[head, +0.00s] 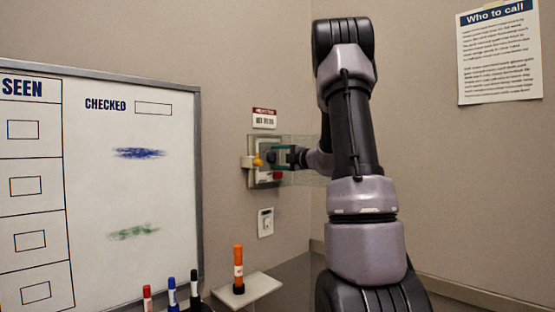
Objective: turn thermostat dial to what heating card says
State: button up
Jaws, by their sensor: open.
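A wall unit (252,178), which looks like the thermostat, is on the wall left of my arm, with a yellow-orange part (257,160) at its left and a small red part (278,175) low on its right. A clear panel (312,179) stands out from its right side. My gripper (274,157) is open right at the unit's face, pointing left. It hides much of the face, so I cannot make out the dial or its setting, nor tell whether the fingers touch it. A small card (264,118) with a red header hangs just above; its text is too small to read.
A light switch (265,222) is below the unit. A whiteboard (140,200) fills the left. An orange marker (238,268) stands on a small pale block (250,289), with several other markers nearby. A "Who to call" sheet (499,55) is on the right wall.

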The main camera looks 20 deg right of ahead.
jog(key=v, duration=1)
jog(key=shift+s, duration=0.4)
jog(key=shift+d, duration=0.15)
jog(key=s+a+n+g+y, duration=0.1)
jog(key=s+a+n+g, duration=0.25)
jog(key=a+n, duration=0.35)
jog(key=s+a+f+n+g+y, duration=0.1)
jog(key=s+a+n+g, duration=0.1)
jog(key=s+a+n, duration=0.4)
jog(key=s+a+n+g+y, duration=0.1)
jog(key=s+a+n+g, duration=0.2)
jog(key=a+n, duration=0.5)
jog(key=s+f+n+h, duration=0.1)
jog(key=s+n+h, duration=0.2)
jog(key=s+n, duration=0.4)
jog(key=s+a+f+n+g+h, duration=0.1)
jog(key=s+n+h, duration=0.3)
jog(key=n, duration=1.4)
jog(key=s+f, duration=0.1)
jog(key=s, duration=0.2)
jog(key=shift+a+f, duration=0.2)
jog(key=shift+f, duration=0.1)
jog(key=shift+s, duration=0.1)
